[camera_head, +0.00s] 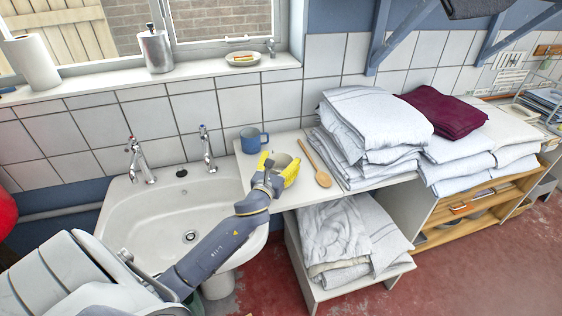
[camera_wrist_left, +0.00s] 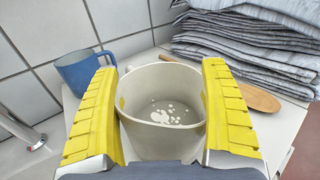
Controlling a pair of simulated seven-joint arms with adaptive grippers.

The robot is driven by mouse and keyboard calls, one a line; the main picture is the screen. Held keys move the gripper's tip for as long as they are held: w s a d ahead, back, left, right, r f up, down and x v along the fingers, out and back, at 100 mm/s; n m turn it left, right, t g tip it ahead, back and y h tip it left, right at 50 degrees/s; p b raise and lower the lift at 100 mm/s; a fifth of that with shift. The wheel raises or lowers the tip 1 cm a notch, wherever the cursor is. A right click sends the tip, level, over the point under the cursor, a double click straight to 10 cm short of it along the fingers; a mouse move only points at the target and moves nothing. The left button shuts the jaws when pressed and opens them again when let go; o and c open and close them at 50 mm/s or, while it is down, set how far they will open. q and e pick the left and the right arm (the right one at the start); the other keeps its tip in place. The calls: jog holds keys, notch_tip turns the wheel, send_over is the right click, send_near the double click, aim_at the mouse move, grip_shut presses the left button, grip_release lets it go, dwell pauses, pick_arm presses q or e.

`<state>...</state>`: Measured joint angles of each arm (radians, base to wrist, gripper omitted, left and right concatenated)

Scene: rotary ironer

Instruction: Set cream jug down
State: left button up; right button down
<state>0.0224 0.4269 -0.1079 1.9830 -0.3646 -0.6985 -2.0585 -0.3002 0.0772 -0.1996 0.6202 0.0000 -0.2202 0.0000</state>
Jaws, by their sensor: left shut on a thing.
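The cream jug (camera_wrist_left: 162,110) is between the yellow fingers of my left gripper (camera_wrist_left: 160,110), which is shut on it. I look down into its open top and see white patches on the inside bottom. In the head view the jug (camera_head: 281,160) is partly hidden by my left gripper (camera_head: 279,168), at the white counter (camera_head: 285,201) right of the sink. The jug looks upright. I cannot tell whether its base touches the counter. My right gripper is not in view.
A blue mug (camera_head: 253,140) stands behind the jug, against the tiles. A wooden spoon (camera_head: 316,167) lies to its right, beside stacks of folded linen (camera_head: 365,130). The sink (camera_head: 165,215) with two taps is on the left. A little bare counter shows in front.

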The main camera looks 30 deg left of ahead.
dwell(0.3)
pick_arm(q)
jog(key=o, duration=1.3)
jog(key=shift+f, duration=0.1)
jog(key=shift+c, duration=0.2)
jog(key=v, duration=1.2)
jog(key=shift+r, duration=0.25)
